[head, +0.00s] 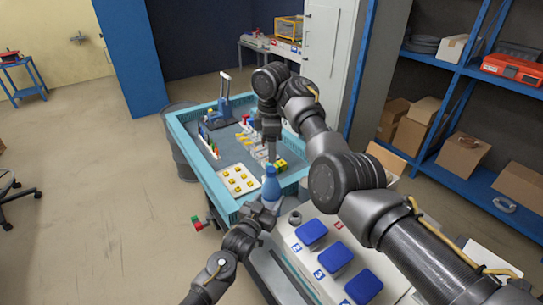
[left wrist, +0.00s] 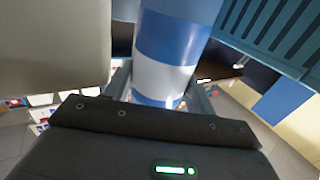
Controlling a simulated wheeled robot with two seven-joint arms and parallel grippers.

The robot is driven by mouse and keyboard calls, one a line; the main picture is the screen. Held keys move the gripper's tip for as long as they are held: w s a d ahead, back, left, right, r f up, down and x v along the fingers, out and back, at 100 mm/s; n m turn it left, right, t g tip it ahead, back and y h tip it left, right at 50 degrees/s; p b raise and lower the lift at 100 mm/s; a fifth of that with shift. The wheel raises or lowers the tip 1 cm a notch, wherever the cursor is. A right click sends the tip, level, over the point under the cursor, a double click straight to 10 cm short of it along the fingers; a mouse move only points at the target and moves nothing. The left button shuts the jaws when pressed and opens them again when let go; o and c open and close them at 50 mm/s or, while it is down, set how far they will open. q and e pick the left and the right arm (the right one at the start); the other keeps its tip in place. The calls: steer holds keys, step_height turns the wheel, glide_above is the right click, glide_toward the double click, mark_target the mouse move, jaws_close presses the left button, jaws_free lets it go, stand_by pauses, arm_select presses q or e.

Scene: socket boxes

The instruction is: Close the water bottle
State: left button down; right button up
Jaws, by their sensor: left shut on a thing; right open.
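A blue bottle (head: 271,187) with a pale lower part stands upright near the front corner of the light-blue tray table. My left gripper (head: 263,212) is shut on its lower part. In the left wrist view the bottle (left wrist: 173,45) shows blue and white bands, with the gripper's fingers (left wrist: 158,95) on either side. My right gripper (head: 271,152) is open and points down just above and behind the bottle's narrow top. I cannot tell whether a cap is on the bottle. A small dark round piece (head: 295,217) lies on the white surface to the right; I cannot tell whether it is the cap.
The light-blue tray table (head: 213,188) holds a white board with yellow pieces (head: 239,180), colored blocks (head: 280,165) and a blue stand (head: 224,105). Blue-lidded boxes (head: 311,232) sit on the white surface at right. Shelves with cartons (head: 463,153) stand further right.

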steer(key=shift+r, duration=0.2)
arm_select(q)
steer(key=shift+c, duration=2.1)
jaws_free()
steer(key=shift+s, duration=0.1)
steer(key=shift+s+a+f, duration=0.1)
steer(key=shift+s+a, duration=0.05)
steer(key=shift+s, duration=0.1)
arm_select(e)
steer(key=shift+f, duration=0.1)
steer(key=shift+f+b, duration=0.8)
steer(key=shift+b, duration=0.1)
arm_select(q)
steer(key=v, duration=1)
